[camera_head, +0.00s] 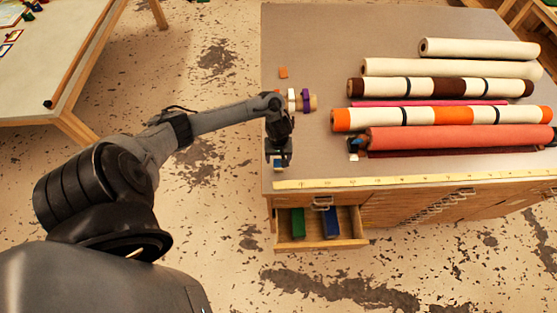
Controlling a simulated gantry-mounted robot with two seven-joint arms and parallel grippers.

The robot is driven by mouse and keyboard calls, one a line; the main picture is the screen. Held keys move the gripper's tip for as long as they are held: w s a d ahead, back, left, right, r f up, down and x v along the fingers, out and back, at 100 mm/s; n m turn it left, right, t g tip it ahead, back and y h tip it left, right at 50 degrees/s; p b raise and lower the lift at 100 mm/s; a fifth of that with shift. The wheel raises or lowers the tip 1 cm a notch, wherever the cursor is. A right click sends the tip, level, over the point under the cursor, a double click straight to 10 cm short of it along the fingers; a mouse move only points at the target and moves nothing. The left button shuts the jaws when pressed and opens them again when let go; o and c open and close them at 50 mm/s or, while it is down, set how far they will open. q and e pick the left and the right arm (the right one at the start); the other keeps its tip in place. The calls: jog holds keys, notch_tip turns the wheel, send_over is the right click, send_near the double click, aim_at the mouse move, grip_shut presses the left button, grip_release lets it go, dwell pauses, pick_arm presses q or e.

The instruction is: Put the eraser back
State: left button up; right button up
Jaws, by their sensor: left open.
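My left gripper (279,154) is open, low over the front left corner of the table, pointing down. A small block, blue and pale (279,164), shows at its fingertips; it may be the eraser, but it is too small and partly hidden to be sure. An open drawer (345,243) below the front edge holds a green block (298,223) and a blue block (331,222). My right gripper does not show.
Rolls of tape (306,100) stand beside my left wrist. A yellow ruler strip (400,181) runs along the front edge. A small dark item with blue and white (354,148) lies by the coral roll.

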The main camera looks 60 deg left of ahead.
pick_arm(q)
notch_tip(320, 180, up, 7)
jog(key=p, duration=0.3)
jog(key=w+d+m+t+h, duration=0.1)
jog(key=d+m+t, duration=0.65)
jog(key=d, duration=1.45)
jog(key=s+d+r+m+g, duration=0.1)
jog(key=s+r+m+g, duration=0.3)
jog(key=s+r+m, duration=0.3)
jog(key=s+r, duration=0.3)
jog(key=s, duration=0.2)
jog(key=shift+d+r+y, duration=0.2)
jog(key=shift+r+y, duration=0.05)
jog(key=shift+y, duration=0.15)
jog(key=shift+w+m, duration=0.1)
jog(key=shift+m, duration=0.15)
